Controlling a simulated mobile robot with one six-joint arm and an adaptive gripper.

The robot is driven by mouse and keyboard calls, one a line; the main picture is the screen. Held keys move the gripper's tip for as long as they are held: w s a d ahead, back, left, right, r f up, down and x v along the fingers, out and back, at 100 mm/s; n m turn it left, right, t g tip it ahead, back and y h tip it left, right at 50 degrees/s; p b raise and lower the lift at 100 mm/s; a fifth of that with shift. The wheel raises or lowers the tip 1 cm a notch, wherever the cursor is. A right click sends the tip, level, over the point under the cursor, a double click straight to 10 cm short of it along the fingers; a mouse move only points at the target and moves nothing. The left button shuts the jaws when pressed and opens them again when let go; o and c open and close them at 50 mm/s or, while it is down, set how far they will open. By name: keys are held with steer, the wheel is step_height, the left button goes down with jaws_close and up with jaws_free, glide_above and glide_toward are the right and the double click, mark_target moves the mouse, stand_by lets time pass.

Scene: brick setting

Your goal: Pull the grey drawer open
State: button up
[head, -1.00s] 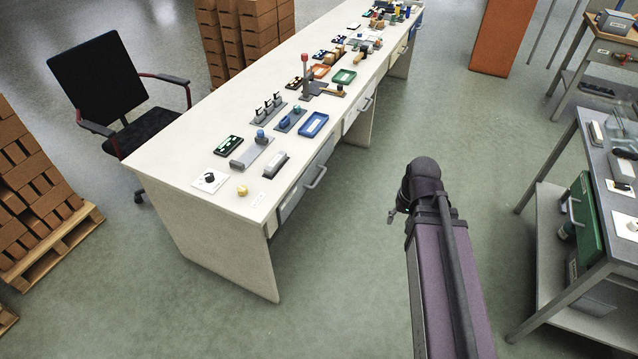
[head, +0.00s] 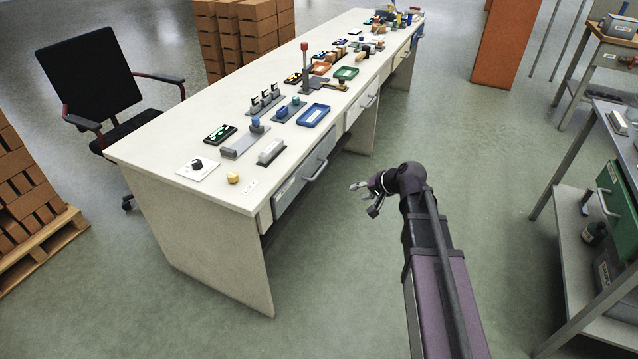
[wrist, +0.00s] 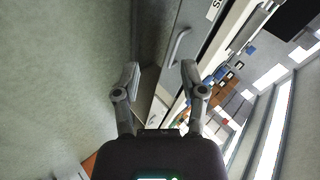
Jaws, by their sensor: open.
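The grey drawer (head: 292,188) is in the near end of the long white bench, under its top. Its front looks flush with the bench. Its bar handle (head: 316,171) stands out from the front. My gripper (head: 364,198) is open and empty in the free space to the right of the drawer, apart from the handle. In the wrist view the open fingers (wrist: 160,67) point towards the drawer front (wrist: 198,18). The handle (wrist: 180,45) shows just beyond the right fingertip, with no contact that I can make out.
The white bench top (head: 150,150) carries switches, trays and small parts. A second drawer with a handle (head: 371,102) is farther along. A black chair (head: 95,85) stands behind the bench. A grey shelf table (head: 560,215) is at the right. The floor between is clear.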

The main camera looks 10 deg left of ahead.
mark_target(320, 169)
steer(key=w+a+f+m+t+y+b, duration=0.2)
steer(key=w+f+t+b, duration=0.1)
steer(key=w+f+b, duration=0.2)
steer(key=w+a+f+m+t+y+b, duration=0.2)
steer(key=w+f+b, duration=0.3)
steer(key=w+b, duration=0.4)
steer(key=shift+w+a+m+t+b, duration=0.25)
steer(key=shift+m+t+b, duration=0.4)
steer(key=shift+b, duration=1.4)
steer(key=b+x, duration=0.1)
steer(key=x, duration=0.6)
steer(key=b+x, duration=0.1)
steer(key=x, duration=0.5)
steer(key=shift+w+a+f, duration=0.15)
steer(key=shift+a+f, duration=0.1)
steer(key=shift+a, duration=0.05)
jaws_close()
